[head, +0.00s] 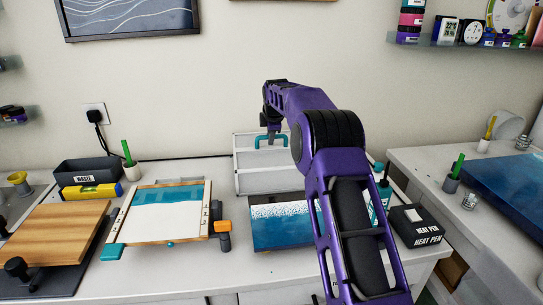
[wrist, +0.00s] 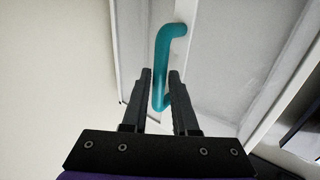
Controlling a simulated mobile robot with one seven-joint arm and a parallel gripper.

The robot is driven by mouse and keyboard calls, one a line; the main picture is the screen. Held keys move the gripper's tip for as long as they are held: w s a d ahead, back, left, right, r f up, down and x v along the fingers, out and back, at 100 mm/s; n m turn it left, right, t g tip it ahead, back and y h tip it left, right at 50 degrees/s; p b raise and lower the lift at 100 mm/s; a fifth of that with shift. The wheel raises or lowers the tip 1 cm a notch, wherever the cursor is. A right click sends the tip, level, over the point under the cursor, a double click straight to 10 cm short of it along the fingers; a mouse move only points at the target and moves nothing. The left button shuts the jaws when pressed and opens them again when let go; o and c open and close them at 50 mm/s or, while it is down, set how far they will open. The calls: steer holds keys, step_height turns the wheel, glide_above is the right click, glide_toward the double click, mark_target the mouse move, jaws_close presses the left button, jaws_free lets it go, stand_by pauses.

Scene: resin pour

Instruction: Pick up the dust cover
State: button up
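The dust cover appears to be the pale, box-like cover (head: 268,182) with a teal handle (head: 262,142), standing at the back of the table against the wall in the head view. My arm hides its right part. In the wrist view the teal handle (wrist: 162,62) rises from the pale cover (wrist: 222,70). My gripper (wrist: 160,76) is open, with its two dark fingers on either side of the handle's near part. A small gap shows between the left finger and the handle. The gripper's tips are hard to make out in the head view.
A blue-and-white panel (head: 278,235) lies in front of the cover. A heat pen box (head: 415,226) and teal bottle stand to the right. The wall (head: 200,100) is close behind.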

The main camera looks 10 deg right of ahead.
steer(key=shift+w+f, duration=0.35)
steer(key=shift+f, duration=0.15)
jaws_close()
stand_by(1.1)
